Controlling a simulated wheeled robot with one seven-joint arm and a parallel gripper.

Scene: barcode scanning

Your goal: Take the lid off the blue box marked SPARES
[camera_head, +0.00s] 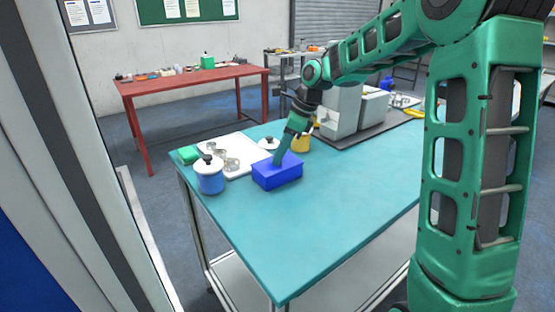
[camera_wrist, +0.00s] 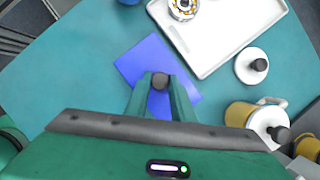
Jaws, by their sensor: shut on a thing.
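The blue box (camera_head: 277,176) stands on the teal table near its far left part. Its blue lid (camera_wrist: 145,58) has a dark round knob (camera_wrist: 160,80). My gripper (camera_wrist: 160,88) is over the lid with its two fingers closed on the knob, one on each side. In the head view my gripper (camera_head: 282,158) comes down from above onto the box top and hides the knob. The lid appears to sit on the box; I cannot tell whether there is a gap. No SPARES marking can be read in these frames.
A blue pot with a white lid (camera_head: 209,178) stands left of the box. A yellow mug (camera_head: 301,143) and grey machine (camera_head: 343,108) are behind right. The table's front (camera_head: 300,235) is clear.

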